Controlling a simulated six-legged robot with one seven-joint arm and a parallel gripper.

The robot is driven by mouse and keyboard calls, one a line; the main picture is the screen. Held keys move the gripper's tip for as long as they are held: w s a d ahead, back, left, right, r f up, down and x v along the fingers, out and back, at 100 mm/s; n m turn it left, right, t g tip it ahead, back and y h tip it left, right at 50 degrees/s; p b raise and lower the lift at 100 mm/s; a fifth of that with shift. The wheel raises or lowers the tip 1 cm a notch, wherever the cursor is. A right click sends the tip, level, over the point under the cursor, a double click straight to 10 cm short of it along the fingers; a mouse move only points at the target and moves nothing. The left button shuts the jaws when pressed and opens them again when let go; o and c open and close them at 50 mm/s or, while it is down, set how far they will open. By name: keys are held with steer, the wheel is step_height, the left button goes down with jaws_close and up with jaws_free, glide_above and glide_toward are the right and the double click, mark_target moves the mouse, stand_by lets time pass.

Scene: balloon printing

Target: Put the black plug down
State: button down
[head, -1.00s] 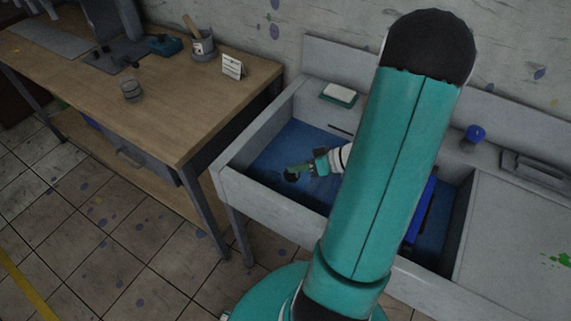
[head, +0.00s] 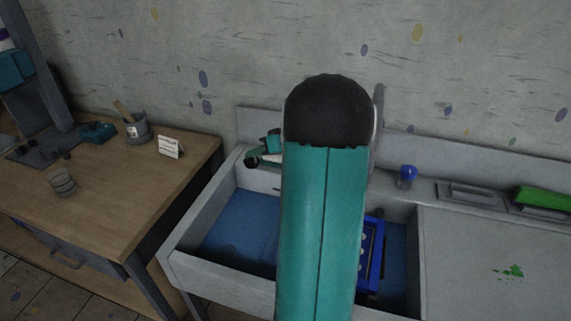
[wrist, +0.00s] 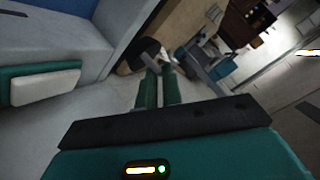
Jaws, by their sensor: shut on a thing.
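My gripper (head: 264,153) shows beyond my arm in the head view, at the back left of the sink. It is shut on the black plug (head: 251,163), a small dark round piece at its tip. In the wrist view the two teal fingers (wrist: 158,88) are close together, with the dark plug (wrist: 142,52) just past their tips. The plug is near the sink's back left corner, by the pale ledge. I cannot tell whether it touches the ledge. My arm hides part of the sink (head: 205,262).
A blue rack (head: 373,255) stands in the sink. A blue knob (head: 407,173) is on the back ledge. A wooden table (head: 105,205) with a pot (head: 138,130) stands left.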

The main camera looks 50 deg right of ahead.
steer(key=w+d+f, duration=0.2)
steer(key=w+d, duration=0.1)
steer(key=w, duration=0.1)
steer(key=w+d+f, duration=0.2)
steer(key=w+d, duration=0.1)
steer(key=w, duration=0.1)
steer(key=w+d+f, duration=0.2)
steer(key=w+d, duration=0.2)
steer(key=shift+f, duration=0.35)
steer(key=shift+w+d+f, duration=0.15)
steer(key=shift+w+f, duration=0.1)
steer(key=shift+f, duration=1.65)
steer(key=c, duration=1.6)
jaws_free()
steer(key=shift+f, duration=0.15)
steer(key=shift+c, duration=0.2)
steer(key=shift+o, duration=0.4)
